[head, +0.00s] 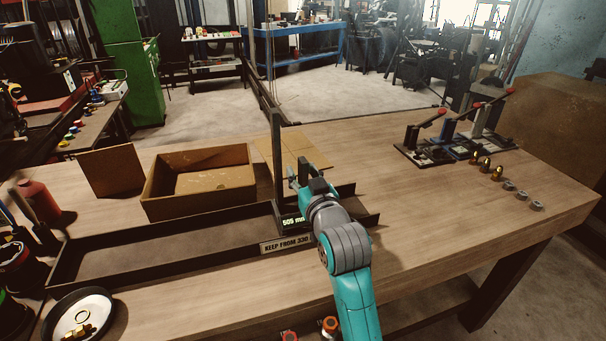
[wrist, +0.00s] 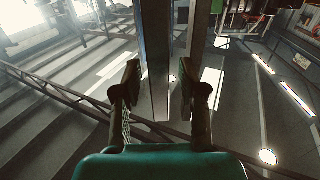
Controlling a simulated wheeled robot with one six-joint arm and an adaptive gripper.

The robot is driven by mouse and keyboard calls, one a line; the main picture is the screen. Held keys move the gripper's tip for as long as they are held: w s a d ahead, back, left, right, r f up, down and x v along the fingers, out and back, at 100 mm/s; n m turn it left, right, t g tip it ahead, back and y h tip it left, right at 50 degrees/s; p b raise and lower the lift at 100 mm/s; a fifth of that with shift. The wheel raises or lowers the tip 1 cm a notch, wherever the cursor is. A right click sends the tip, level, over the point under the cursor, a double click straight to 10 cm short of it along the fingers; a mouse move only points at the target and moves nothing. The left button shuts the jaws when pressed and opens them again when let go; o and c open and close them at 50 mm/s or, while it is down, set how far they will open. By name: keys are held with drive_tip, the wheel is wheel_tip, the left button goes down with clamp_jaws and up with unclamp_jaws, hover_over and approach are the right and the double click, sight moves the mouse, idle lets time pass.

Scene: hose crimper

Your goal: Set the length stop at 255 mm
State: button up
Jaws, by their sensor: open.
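The length stop's dark upright post (head: 277,155) rises from the long black trough (head: 150,243). A small display at its foot (head: 292,221) reads 505 mm. My gripper (head: 298,178) is at the post, just right of it in the head view, with my arm reaching in from the front. In the wrist view my gripper (wrist: 165,80) is open. The post (wrist: 158,65) shows between its two fingers, with gaps on both sides. My gripper hides part of the stop's base in the head view.
A plate (head: 286,245) on the trough's front reads KEEP FROM 330. A cardboard box (head: 200,182) stands behind the trough. A white round dish (head: 78,318) sits at the front left. Lever tools (head: 425,140) and brass fittings (head: 485,163) are at the right. The table's right middle is clear.

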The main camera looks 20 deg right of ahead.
drive_tip(key=shift+c, duration=0.3)
clamp_jaws()
drive_tip(key=a, duration=2.5)
drive_tip(key=shift+a, duration=0.1)
drive_tip(key=shift+o, duration=0.3)
unclamp_jaws()
drive_tip(key=s, duration=1.2)
